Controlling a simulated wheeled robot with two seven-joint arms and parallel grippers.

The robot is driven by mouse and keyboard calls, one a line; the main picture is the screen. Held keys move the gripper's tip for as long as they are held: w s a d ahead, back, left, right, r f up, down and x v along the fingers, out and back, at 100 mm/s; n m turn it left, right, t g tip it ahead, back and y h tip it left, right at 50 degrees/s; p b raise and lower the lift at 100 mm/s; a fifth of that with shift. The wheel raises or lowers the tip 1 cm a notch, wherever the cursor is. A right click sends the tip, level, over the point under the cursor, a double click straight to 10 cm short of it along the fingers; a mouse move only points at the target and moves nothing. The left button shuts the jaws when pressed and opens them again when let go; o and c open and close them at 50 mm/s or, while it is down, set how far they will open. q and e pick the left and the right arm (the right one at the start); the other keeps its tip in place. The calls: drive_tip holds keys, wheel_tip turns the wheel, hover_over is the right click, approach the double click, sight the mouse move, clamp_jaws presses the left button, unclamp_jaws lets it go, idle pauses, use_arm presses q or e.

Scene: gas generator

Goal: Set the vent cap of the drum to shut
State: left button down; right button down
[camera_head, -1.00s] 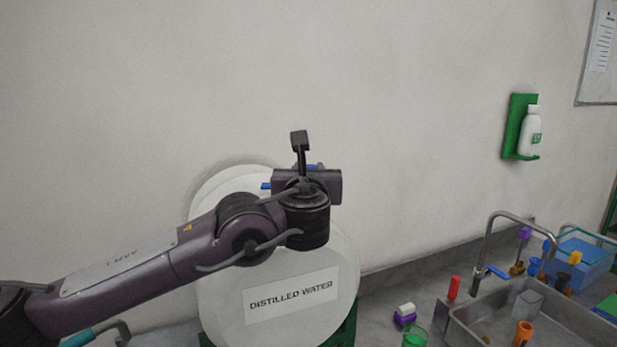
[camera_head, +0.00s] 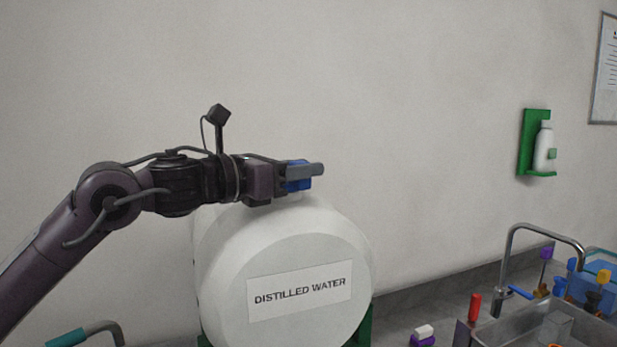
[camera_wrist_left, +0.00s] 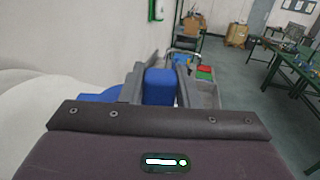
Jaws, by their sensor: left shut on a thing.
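The white drum (camera_head: 284,253) labelled "DISTILLED WATER" lies on its side on a green stand, its round end facing me. Its blue vent cap (camera_head: 298,186) is on top, partly covered by my fingers. My left gripper (camera_head: 305,171) reaches in from the left, level over the drum's top, and is shut on the cap. In the left wrist view the blue cap (camera_wrist_left: 159,86) shows between the two grey fingers, with more blue at the left beside the white drum (camera_wrist_left: 45,95). Whether the cap stands open or shut is hard to tell. My right gripper is not in view.
A steel sink (camera_head: 545,318) with a tall tap (camera_head: 540,229) stands at the right among small coloured items. A white bottle (camera_head: 543,150) hangs in a green wall holder. The wall behind the drum is bare, with free room above it.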

use_arm(q)
drive_tip(key=shift+s+a+f+m+g+h, duration=0.15)
drive_tip(key=shift+s+a+m+g+h, duration=0.15)
drive_tip(key=shift+a+m+g+h, duration=0.5)
drive_tip(key=shift+d+b, duration=0.25)
drive_tip(key=shift+b, duration=0.05)
drive_tip(key=shift+a+f+y, duration=0.1)
drive_tip(key=shift+y, duration=0.2)
